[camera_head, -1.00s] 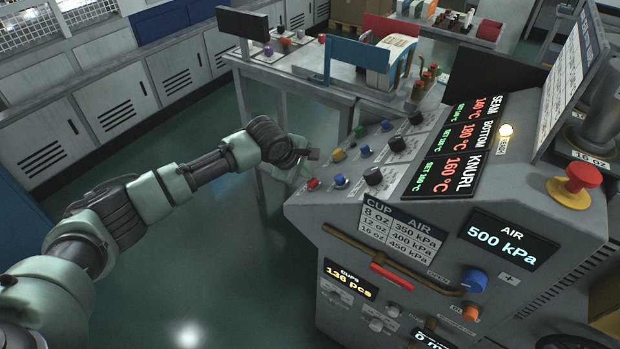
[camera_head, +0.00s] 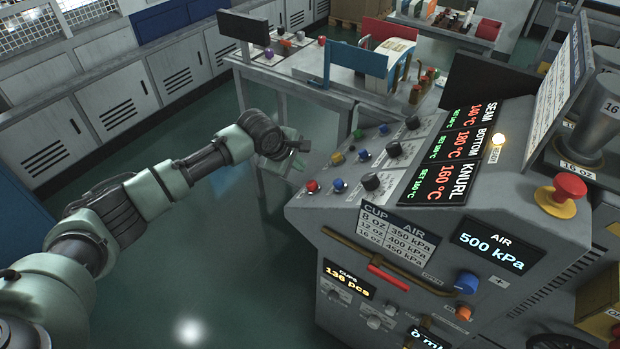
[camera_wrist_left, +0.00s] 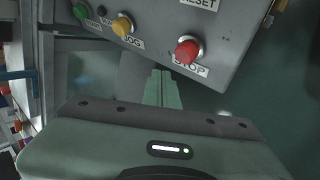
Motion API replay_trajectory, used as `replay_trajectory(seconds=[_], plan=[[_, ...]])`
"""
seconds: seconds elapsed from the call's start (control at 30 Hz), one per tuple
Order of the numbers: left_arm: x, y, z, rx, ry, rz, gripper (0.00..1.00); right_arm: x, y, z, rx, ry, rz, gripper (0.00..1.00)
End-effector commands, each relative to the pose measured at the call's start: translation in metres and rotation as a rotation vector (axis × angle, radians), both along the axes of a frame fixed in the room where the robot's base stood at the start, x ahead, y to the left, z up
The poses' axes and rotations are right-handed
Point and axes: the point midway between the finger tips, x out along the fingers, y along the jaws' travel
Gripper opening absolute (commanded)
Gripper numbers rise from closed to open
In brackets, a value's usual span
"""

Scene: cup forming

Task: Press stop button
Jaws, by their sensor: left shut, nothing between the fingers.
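The red stop button (camera_wrist_left: 188,50), labelled STOP, sits at the corner of the machine's panel in the left wrist view. In the head view it is the red button (camera_head: 312,186) at the panel's left end. My left gripper (camera_head: 298,144) is left of the panel, above and behind the stop button in the picture, and apart from it. In the left wrist view its green fingers (camera_wrist_left: 159,78) are together and empty, pointing at the panel edge left of the button. My right gripper is not in view.
A yellow JOG button (camera_wrist_left: 122,25) and a green button (camera_wrist_left: 81,11) sit left of STOP in the wrist view. A large red emergency knob (camera_head: 569,187) stands at the panel's right. A work table (camera_head: 290,78) is behind; open floor lies left of the machine.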

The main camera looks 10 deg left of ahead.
Motion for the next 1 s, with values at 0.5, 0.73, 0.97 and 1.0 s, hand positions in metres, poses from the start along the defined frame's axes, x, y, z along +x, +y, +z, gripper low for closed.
replay_trajectory(seconds=[0.5,0.73,0.97,1.0], plan=[[0.006,0.017,0.023,0.000,0.001,0.000,0.00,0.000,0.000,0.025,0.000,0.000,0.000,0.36],[0.006,0.017,0.023,0.000,0.001,0.000,0.00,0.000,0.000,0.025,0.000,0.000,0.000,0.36],[0.006,0.017,0.024,0.000,0.001,0.000,0.00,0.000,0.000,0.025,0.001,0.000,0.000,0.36],[0.006,0.017,0.024,0.000,0.001,0.000,0.00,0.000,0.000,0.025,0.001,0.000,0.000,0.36]])
